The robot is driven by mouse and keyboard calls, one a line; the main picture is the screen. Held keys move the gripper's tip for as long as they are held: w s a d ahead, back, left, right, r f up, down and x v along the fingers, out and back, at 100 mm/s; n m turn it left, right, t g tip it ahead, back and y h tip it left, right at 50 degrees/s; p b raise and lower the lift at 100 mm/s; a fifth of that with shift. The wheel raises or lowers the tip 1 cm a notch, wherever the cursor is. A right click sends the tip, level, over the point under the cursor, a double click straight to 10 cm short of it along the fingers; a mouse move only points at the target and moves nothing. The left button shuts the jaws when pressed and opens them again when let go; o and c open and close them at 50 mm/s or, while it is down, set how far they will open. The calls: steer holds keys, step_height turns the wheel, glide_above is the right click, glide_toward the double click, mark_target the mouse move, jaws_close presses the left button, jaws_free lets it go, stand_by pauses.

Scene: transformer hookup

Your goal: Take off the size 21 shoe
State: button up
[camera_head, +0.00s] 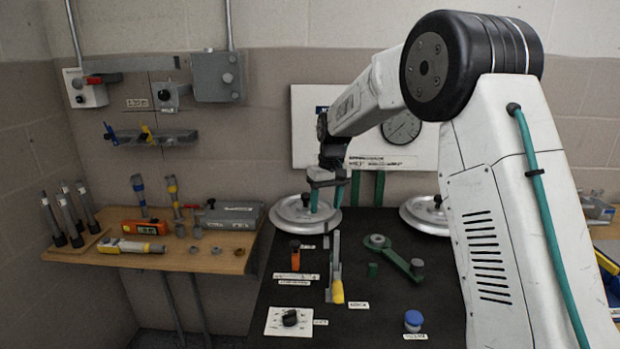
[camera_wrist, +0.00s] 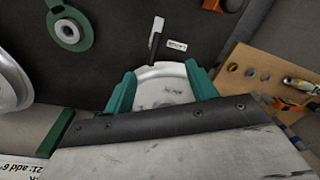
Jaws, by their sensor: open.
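My gripper (camera_head: 326,198) is open above the left pale round disc (camera_head: 292,216) at the back of the dark mat. In the wrist view its two green fingers (camera_wrist: 161,88) stand apart, with the pale disc (camera_wrist: 162,74) showing between and below them. Nothing shows held; contact with the disc cannot be told. I cannot read a size 21 mark on any shoe. A green tool with a round ring head (camera_head: 378,242) lies to the right on the mat; its ring end also shows in the wrist view (camera_wrist: 68,32).
A second disc (camera_head: 425,214) sits at the back right. A yellow-ended grey tool (camera_head: 337,290), an orange part (camera_head: 295,256), a black knob (camera_head: 290,318) and a blue-topped cap (camera_head: 413,320) are on the mat. A wooden bench (camera_head: 205,262) with several tools is at left.

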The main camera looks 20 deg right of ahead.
mark_target(306, 194)
steer(key=shift+n+t, duration=0.5)
steer(key=shift+t, duration=0.1)
steer(key=w, duration=0.3)
steer(key=w+f, duration=0.1)
steer(key=w, duration=0.1)
steer(key=w+f, duration=0.1)
steer(key=w, duration=0.2)
steer(key=shift+w+a+f, duration=0.2)
steer(key=shift+w+f, duration=0.05)
steer(key=shift+w, duration=0.05)
steer(key=w, duration=0.1)
steer(key=w+r, duration=0.1)
steer(key=w, duration=0.1)
steer(key=shift+w+t, duration=0.2)
steer(key=shift+t, duration=0.1)
steer(key=shift+n+t, duration=0.6)
steer(key=shift+n, duration=0.1)
steer(key=w+f, duration=0.2)
steer(key=w+a+f, duration=0.1)
steer(key=w+f, duration=0.1)
steer(key=shift+w+a+f, duration=0.1)
steer(key=shift+w+f, duration=0.05)
steer(key=shift+f, duration=0.05)
